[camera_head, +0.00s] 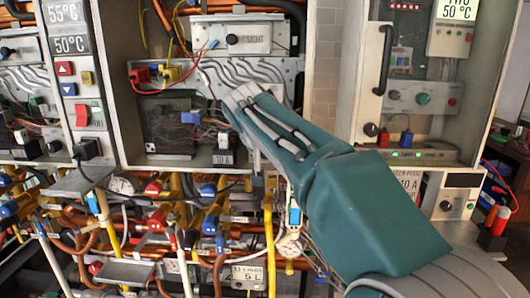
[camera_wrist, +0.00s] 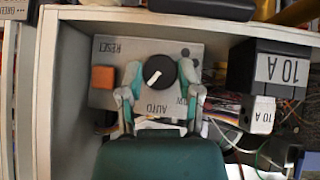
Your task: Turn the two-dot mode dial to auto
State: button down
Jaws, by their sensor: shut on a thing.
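In the wrist view the mode dial (camera_wrist: 165,66) is a round black knob with a white pointer on a grey panel (camera_wrist: 112,55). Two dark dots are on the panel at the knob's upper right. The panel reads upside down, with the word AUTO below the knob. The white pointer slants toward the lower left in the picture. My gripper (camera_wrist: 160,74) has one finger on each side of the knob and is shut on it. In the head view my teal arm reaches up into the middle cabinet, and I cannot make out the dial there.
An orange button (camera_wrist: 103,77) marked RESET is left of the dial. A black 10 A block (camera_wrist: 262,75) and loose wires are on the right. The cabinet's pale wall (camera_wrist: 45,90) stands close on the left. Pipes and valves (camera_head: 150,230) crowd below the cabinets.

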jog(key=h, duration=0.1)
jog(key=n+h, duration=0.1)
jog(key=h, duration=0.1)
jog(key=shift+a+f+n, duration=0.25)
jog(key=shift+a+n, duration=0.05)
jog(key=shift+n, duration=0.1)
jog(key=shift+n+t+h, duration=0.3)
jog(key=shift+n+h, duration=0.4)
jog(key=shift+h, duration=0.5)
jog(key=shift+f, duration=0.1)
jog(key=shift+c, duration=1.5)
grip_release()
jog(key=shift+a, duration=0.1)
